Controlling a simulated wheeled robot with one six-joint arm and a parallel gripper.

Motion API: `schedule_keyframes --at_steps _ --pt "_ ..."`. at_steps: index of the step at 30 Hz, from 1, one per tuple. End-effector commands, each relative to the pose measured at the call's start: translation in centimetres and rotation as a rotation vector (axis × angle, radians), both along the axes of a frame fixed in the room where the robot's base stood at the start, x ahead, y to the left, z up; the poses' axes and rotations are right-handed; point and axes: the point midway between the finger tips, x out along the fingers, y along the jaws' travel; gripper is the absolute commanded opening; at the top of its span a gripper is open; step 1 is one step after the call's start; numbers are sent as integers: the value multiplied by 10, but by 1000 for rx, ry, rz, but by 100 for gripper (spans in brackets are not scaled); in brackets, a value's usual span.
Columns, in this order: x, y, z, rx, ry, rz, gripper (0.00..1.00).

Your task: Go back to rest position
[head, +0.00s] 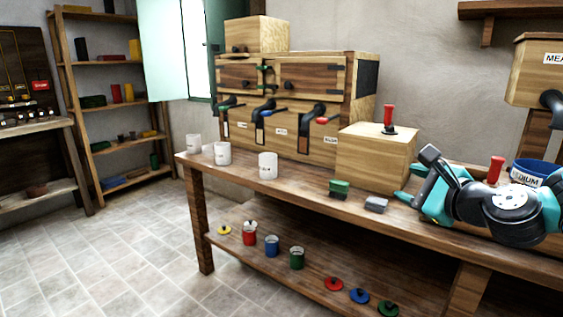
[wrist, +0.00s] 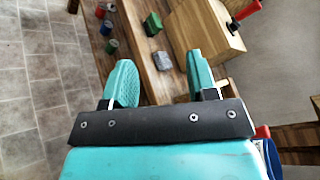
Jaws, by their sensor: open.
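My gripper (wrist: 160,82) is open and empty, its two teal fingers wide apart in the wrist view. In the head view my gripper (head: 411,197) is at the right, over the workbench (head: 300,197). Between the fingers in the wrist view, farther off, lie a green block (wrist: 152,24) and a grey block (wrist: 163,61) on the bench. The green block (head: 339,188) and grey block (head: 376,204) also show in the head view, left of my gripper and apart from it. My arm hides part of the bench's right side.
A wooden box with a red handle (head: 375,160) stands behind the blocks. A wooden cabinet with levers (head: 300,115) is at the back. White cups (head: 268,166) stand at the left end. The lower shelf (head: 330,262) holds coloured jars and lids. A blue-rimmed container (head: 535,170) is beside my arm.

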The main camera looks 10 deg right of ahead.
Motion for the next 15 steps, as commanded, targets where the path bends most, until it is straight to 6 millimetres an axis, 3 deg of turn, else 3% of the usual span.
schedule_keyframes --at_steps 1,3,6,10,15 --pt "-12 41 2 -162 3 170 53" --pt "-38 91 -4 -423 -2 429 53" --pt "-87 141 -14 -772 -45 791 53" --pt "-148 168 -26 -1121 -135 1193 53" --pt "-212 168 -32 -1418 -262 1609 53"
